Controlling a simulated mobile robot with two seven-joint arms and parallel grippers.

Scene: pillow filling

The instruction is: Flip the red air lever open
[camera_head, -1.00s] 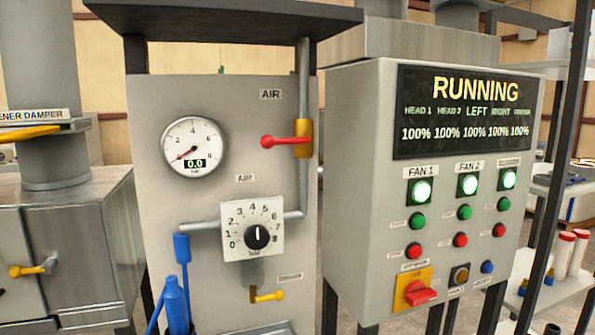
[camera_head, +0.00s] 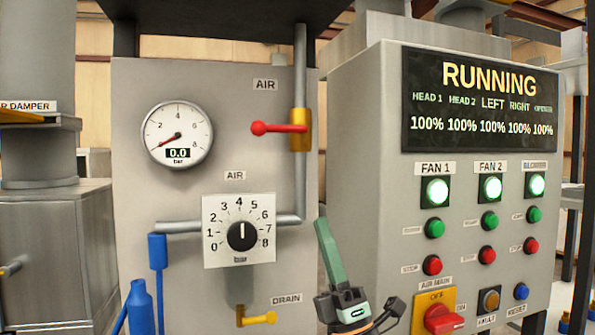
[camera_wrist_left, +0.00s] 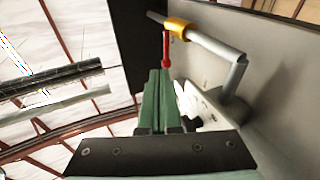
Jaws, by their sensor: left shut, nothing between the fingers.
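The red air lever (camera_head: 279,128) sticks out level to the left from a yellow valve body (camera_head: 300,130) on the vertical grey pipe, below the AIR label. It also shows in the left wrist view (camera_wrist_left: 166,50), beyond the fingertips. My left gripper (camera_head: 324,228) has green fingers, pressed together with nothing between them. In the head view it points up, below and to the right of the lever, apart from it. In the left wrist view the fingers (camera_wrist_left: 157,80) point toward the lever; I cannot tell the exact gap. My right gripper is not in view.
A pressure gauge (camera_head: 178,137) reading 0.0 bar and a regulator dial (camera_head: 240,232) sit on the grey panel. A yellow drain valve (camera_head: 256,318) is below. The control box (camera_head: 390,160) with a RUNNING display stands close on the right.

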